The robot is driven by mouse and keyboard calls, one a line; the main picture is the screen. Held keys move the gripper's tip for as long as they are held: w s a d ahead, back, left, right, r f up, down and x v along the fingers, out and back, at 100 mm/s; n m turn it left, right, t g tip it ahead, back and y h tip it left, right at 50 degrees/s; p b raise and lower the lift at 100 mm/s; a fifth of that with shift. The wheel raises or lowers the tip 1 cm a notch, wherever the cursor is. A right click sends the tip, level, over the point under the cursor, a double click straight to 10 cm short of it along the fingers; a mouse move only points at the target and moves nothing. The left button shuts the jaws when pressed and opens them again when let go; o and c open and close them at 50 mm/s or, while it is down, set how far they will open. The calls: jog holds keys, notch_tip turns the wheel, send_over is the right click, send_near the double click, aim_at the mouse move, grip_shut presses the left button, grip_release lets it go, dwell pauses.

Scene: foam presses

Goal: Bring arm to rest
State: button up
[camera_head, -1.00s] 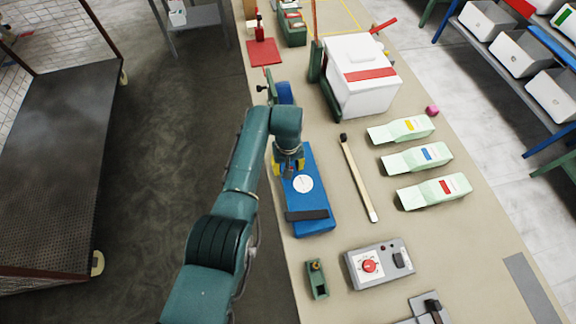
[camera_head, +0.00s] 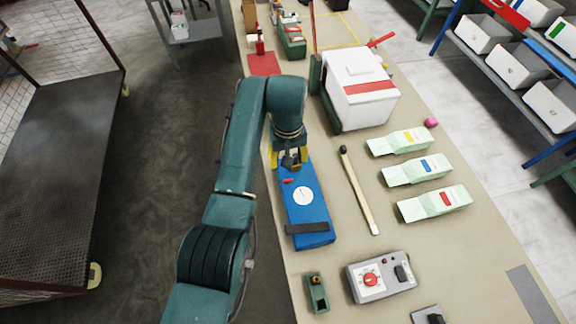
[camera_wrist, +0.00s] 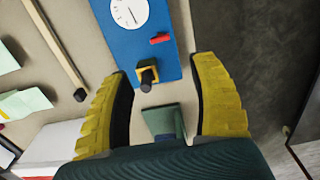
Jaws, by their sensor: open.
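My gripper (camera_head: 287,158) is above the upper end of the blue board (camera_head: 312,207) on the bench. In the wrist view my gripper (camera_wrist: 165,85) shows two yellow fingers spread wide, with nothing held between them. A small black and yellow knob (camera_wrist: 147,73) on the board's end lies below, between the fingers and apart from them. A small red piece (camera_wrist: 160,38) and a white round dial (camera_wrist: 129,11) are also on the board. My arm hides part of the bench behind the gripper.
A white box with a red band (camera_head: 360,92) stands right of my gripper. A wooden stick (camera_head: 360,190), several pale green packets (camera_head: 418,170) and a grey control box (camera_head: 381,272) lie on the bench. A dark cart (camera_head: 60,185) stands left; the floor between is clear.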

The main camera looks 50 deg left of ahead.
jog(key=shift+r, duration=0.1)
dwell(0.5)
jog(key=w+d+f+m+t, duration=0.1)
jog(key=w+d+m, duration=0.15)
jog(key=d, duration=0.65)
jog(key=w+d+f+m+t, duration=0.1)
jog(key=w+d, duration=0.3)
jog(key=d, duration=0.4)
jog(key=w+d+r+m+t, duration=0.4)
jog(key=d+r+t, duration=0.4)
jog(key=d+r, duration=0.45)
jog(key=s+d+r+m+t, duration=0.2)
jog(key=s+r+t, duration=0.25)
jog(key=r, duration=0.55)
jog(key=s+d+r+m+t, duration=0.15)
jog(key=s+r+t, duration=0.3)
jog(key=r, duration=0.45)
jog(key=s+d+r+m+t, duration=0.1)
jog(key=s+d+r+t, duration=0.15)
jog(key=s+r, duration=0.55)
notch_tip(320, 180, up, 22)
jog(key=w+p, duration=0.2)
jog(key=p, duration=1.8)
jog(key=shift+w+f+t, duration=0.25)
jog(key=shift+t, duration=0.1)
